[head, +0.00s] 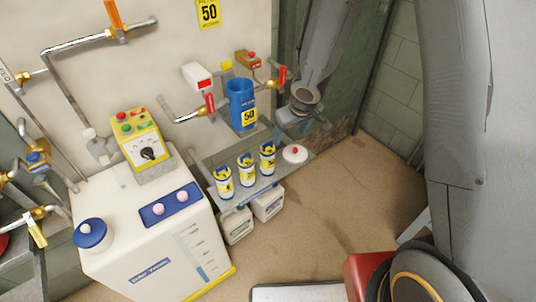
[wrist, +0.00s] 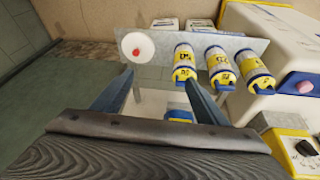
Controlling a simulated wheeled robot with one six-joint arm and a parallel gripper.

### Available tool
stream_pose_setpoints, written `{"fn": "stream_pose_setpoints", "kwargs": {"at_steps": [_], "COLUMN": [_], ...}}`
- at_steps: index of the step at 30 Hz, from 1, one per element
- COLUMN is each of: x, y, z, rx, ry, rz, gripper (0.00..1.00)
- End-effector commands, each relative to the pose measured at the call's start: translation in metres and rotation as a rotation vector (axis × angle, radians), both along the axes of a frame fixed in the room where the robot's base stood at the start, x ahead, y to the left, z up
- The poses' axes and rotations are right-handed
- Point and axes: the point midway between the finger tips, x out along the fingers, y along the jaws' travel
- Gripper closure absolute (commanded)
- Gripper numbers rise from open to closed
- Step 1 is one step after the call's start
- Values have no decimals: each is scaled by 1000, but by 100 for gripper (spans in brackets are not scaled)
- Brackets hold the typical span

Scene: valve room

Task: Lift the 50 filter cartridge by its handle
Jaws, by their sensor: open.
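Three white cartridges with yellow labels and blue handles stand in a row on a grey shelf: left (head: 225,182), middle (head: 247,170) and right (head: 268,158). Their numbers are too small to read surely, so I cannot tell which is the 50. The right one, beside the white lid, also shows in the wrist view (wrist: 184,62), nearest my fingers. My gripper (wrist: 160,78) is open and empty, its fingers apart from the cartridges. The blue housing (head: 241,98) on the wall carries a 50 label, as does the yellow wall sign (head: 208,12).
A white round lid with a red knob (head: 295,153) lies at the shelf's right end (head: 280,178). White jugs (head: 269,203) stand below. A large white tank (head: 140,245) with a yellow control box (head: 135,138) is at left. Red-handled valves flank the housing.

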Motion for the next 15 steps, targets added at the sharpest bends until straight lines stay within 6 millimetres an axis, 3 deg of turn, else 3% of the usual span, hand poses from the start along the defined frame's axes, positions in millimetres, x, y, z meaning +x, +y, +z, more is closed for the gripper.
{"fn": "stream_pose_setpoints", "kwargs": {"at_steps": [3,6,15], "x": [2,3,11], "y": [29,43,54], "z": [-11,-18,-47], "rx": [49,76,90], "ry": [4,7,11], "rz": [78,113,130], "gripper": [33,33,33]}}
